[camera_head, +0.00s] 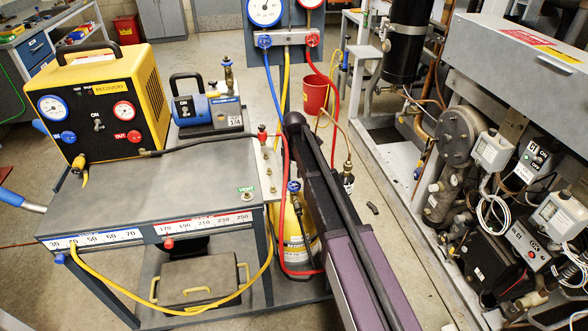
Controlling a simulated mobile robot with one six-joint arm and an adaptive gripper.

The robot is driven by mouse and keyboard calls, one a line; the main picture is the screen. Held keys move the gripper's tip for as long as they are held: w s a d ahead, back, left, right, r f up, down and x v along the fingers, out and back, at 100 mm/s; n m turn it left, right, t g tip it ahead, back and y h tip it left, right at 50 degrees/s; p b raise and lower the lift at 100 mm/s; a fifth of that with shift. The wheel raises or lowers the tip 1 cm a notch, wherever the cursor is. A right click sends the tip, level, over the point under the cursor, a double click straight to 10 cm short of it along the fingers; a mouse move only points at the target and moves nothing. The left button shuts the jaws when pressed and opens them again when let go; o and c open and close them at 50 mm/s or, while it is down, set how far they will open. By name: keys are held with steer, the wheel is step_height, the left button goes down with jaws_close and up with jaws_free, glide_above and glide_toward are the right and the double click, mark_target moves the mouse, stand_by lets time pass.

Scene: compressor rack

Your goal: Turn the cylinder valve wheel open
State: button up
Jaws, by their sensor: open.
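A yellow cylinder (294,232) stands behind the right side of the grey cart, partly hidden by my arm and the cart. A small blue wheel (293,186) sits at its top, close to the left side of my dark arm. Its turn position is too small to tell. My purple and black arm reaches from the bottom centre up to a dark rounded end beneath the gauge panel. I cannot make out gripper fingers in this view, nor any contact with the wheel.
The cart (160,190) carries a yellow recovery unit (98,100) and a blue pump (208,110). Yellow and red hoses hang around the cylinder from the gauge panel (284,38). A compressor rack (455,150) stands at right. Floor shows between arm and rack.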

mark_target(294, 185)
step_height(294, 185, up, 3)
steer(key=p, duration=0.2)
steer(key=shift+f+p, duration=0.15)
steer(key=shift+p, duration=0.15)
steer(key=shift+f, duration=0.1)
step_height(294, 185, down, 9)
steer(key=b, duration=0.9)
steer(key=m, duration=1.5)
steer(key=shift+m, duration=3)
